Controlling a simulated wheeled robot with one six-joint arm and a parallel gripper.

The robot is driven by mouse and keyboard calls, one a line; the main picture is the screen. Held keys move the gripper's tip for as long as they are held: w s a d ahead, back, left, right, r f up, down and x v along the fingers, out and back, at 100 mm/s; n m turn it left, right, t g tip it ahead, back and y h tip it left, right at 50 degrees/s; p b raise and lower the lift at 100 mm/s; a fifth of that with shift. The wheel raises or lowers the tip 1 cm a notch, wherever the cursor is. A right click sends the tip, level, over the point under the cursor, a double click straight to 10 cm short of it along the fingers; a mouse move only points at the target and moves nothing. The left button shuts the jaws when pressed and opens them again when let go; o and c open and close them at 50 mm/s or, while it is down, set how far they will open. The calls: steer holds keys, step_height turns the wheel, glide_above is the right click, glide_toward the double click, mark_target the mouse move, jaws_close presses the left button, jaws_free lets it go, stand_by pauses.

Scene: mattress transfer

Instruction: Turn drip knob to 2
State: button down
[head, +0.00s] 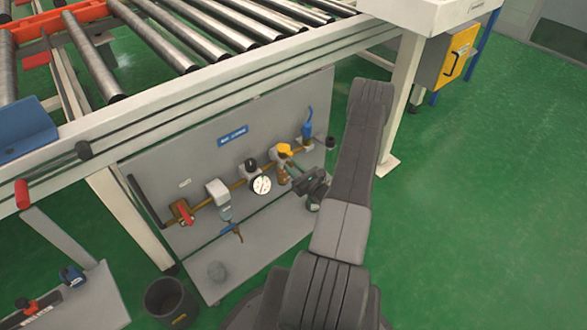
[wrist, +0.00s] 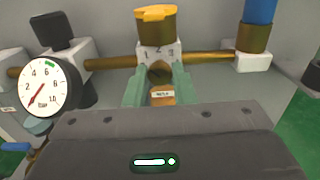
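The drip unit has a yellow-orange cap (wrist: 156,13) above a white scale plate (wrist: 160,52) marked 1, 2 and 3; in the head view the cap (head: 284,149) is on the brass pipe. A brass round part (wrist: 159,73) and a small labelled amber part (wrist: 163,96) sit below the plate. My gripper (wrist: 160,78) has its two green fingers apart, one on each side of these brass parts and below the cap. I cannot tell whether the fingers touch them. In the head view my gripper (head: 296,176) is at the lower right of the cap.
A pressure gauge (wrist: 49,86) with a black knob (wrist: 52,29) behind it is to the left. A blue-topped fitting (wrist: 260,12) is to the right. The brass pipe runs along a grey panel (head: 265,120) under the roller conveyor (head: 210,85). A bin (head: 152,302) stands on the floor.

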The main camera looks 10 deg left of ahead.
steer(key=shift+f, duration=0.1)
steer(key=m+b, duration=0.1)
steer(key=m, duration=0.3)
steer(key=shift+b, duration=0.4)
steer(key=m+b, duration=0.1)
steer(key=m, duration=0.3)
steer(key=shift+m, duration=0.3)
stand_by(0.3)
steer(key=c, duration=1.2)
jaws_free()
steer(key=shift+s, duration=0.1)
steer(key=p+v, duration=0.2)
steer(key=v, duration=1.1)
steer(key=shift+s+d+p, duration=0.2)
steer(key=shift+d+p, duration=0.1)
